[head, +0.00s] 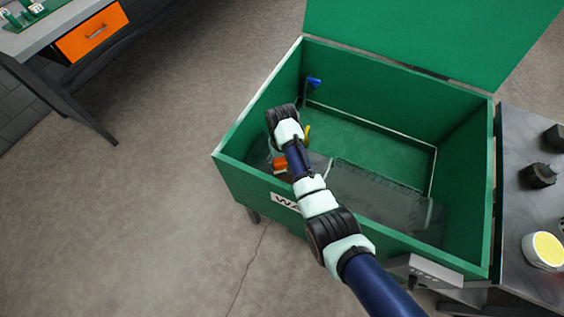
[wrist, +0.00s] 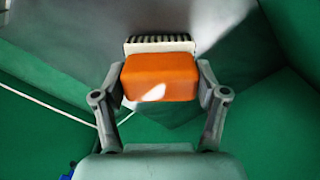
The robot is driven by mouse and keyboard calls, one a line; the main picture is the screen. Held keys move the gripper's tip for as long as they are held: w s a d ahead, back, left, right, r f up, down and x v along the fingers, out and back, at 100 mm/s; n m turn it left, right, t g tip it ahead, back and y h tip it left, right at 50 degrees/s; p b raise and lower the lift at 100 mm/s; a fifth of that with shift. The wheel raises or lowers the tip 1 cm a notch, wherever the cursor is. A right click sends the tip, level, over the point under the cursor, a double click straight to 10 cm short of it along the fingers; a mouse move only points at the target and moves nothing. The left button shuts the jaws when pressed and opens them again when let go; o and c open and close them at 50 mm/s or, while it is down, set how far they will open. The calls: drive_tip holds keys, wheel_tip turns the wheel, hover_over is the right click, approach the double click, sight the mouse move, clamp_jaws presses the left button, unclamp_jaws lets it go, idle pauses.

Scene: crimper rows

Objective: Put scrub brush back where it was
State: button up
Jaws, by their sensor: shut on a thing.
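The scrub brush (wrist: 160,78) has an orange block and a pale base with dark bristles in the wrist view. My gripper (wrist: 160,82) is shut on the sides of its orange block. In the head view, the orange brush (head: 280,163) shows low inside the left part of the green wash bin (head: 229,145), partly hidden by my arm. My gripper (head: 279,153) is also mostly hidden there by my own wrist. I cannot tell whether the bristles touch a surface.
The bin has raised walls and an open lid (head: 430,35) at the back. A blue nozzle (head: 314,82) and a yellow part (head: 307,133) are near my wrist. A grey table (head: 518,220) with dark parts and a white tub (head: 543,251) stands at right. An orange-drawer bench (head: 92,33) is far left.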

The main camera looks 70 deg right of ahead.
drive_tip(key=shift+r, duration=0.1)
drive_tip(key=o, duration=1.1)
wheel_tip(320, 180, up, 12)
drive_tip(key=p, duration=0.6)
